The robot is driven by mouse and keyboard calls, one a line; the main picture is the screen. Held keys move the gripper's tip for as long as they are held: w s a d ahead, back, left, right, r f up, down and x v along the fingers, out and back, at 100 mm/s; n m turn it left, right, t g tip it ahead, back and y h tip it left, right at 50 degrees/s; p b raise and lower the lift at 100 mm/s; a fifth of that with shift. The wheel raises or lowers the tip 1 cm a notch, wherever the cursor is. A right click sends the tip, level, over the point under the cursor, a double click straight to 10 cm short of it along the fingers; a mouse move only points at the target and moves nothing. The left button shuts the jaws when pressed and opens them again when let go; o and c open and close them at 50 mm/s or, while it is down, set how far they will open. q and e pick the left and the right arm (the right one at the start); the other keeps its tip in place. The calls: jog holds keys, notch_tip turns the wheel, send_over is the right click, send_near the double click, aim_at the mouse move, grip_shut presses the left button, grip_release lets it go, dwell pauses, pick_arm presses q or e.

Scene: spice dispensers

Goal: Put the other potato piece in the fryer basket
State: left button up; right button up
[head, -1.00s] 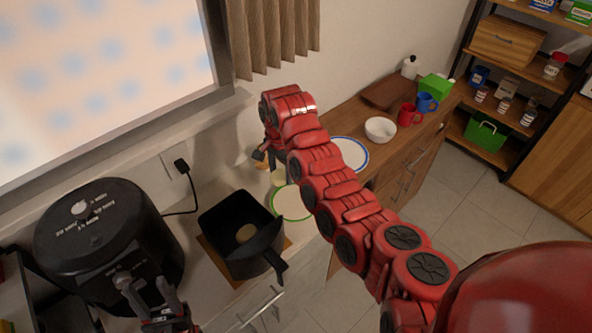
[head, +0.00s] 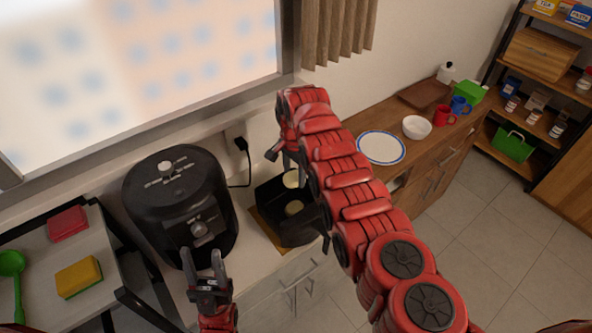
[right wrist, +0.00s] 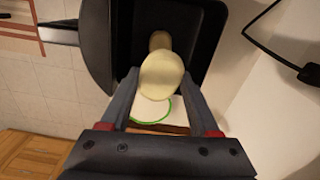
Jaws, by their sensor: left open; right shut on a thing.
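The black fryer basket (head: 268,197) sits on the counter to the right of the black air fryer (head: 180,205). One pale potato piece (head: 294,207) lies inside it; it also shows in the right wrist view (right wrist: 160,41). My right gripper (head: 287,168) is shut on the other potato piece (right wrist: 162,76), which it holds at the basket's opening; this piece also shows in the head view (head: 291,179). I cannot tell its exact height. My left gripper (head: 204,265) is open and empty in front of the air fryer. My right arm hides part of the basket.
A green-rimmed plate (right wrist: 151,109) shows beyond the held piece in the right wrist view. A blue-rimmed plate (head: 381,147), a white bowl (head: 417,127) and mugs stand on the wooden cabinet. A black cord (head: 249,170) hangs behind the basket. Sponges (head: 79,276) lie at left.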

aim_at(294, 176)
jog(key=shift+f+b, duration=0.85)
jog(key=shift+f, duration=0.7)
jog(key=o, duration=1.4)
jog(key=shift+o, duration=0.2)
jog(key=shift+r, duration=0.1)
